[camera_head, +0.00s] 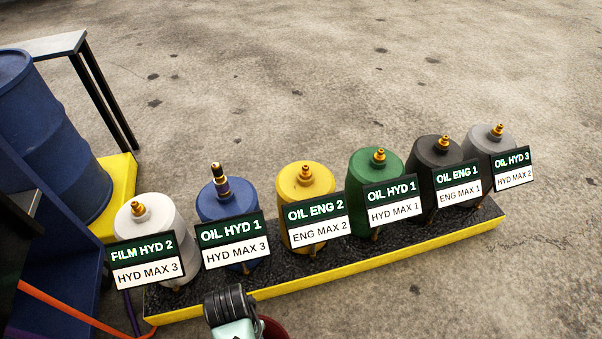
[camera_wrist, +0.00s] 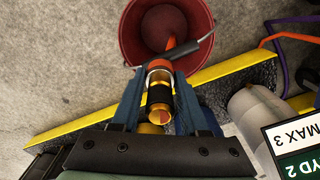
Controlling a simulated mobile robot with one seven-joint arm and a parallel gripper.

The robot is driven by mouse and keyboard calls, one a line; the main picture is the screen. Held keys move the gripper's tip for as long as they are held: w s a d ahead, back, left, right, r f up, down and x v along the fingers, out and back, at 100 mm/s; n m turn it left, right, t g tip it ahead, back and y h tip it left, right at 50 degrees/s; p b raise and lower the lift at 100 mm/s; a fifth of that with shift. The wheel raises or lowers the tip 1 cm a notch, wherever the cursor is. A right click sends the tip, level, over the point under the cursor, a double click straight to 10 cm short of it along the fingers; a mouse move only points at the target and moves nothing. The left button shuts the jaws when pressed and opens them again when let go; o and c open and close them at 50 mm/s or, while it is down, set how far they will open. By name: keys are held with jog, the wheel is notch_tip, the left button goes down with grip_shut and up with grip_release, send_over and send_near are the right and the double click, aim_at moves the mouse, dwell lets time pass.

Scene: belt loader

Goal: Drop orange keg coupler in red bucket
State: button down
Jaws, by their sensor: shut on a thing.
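In the wrist view my gripper (camera_wrist: 160,90) has its blue fingers closed around the coupler (camera_wrist: 160,98), which has a black band, gold metal parts and an orange end pointing toward the bucket. The red bucket (camera_wrist: 134,36) is at the top of the wrist view, open side facing the camera, with a thin grey handle across its near side. The coupler's orange end overlaps the bucket's opening; its height relative to the rim cannot be told.
A black tray with a yellow edge (camera_head: 380,249) holds several labelled containers, including a white one (camera_head: 150,216) and a blue one (camera_head: 228,200). A blue drum (camera_head: 50,145) and orange hose (camera_head: 75,311) are at the left. The concrete floor beyond is clear.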

jog(key=shift+c, duration=1.7)
grip_release()
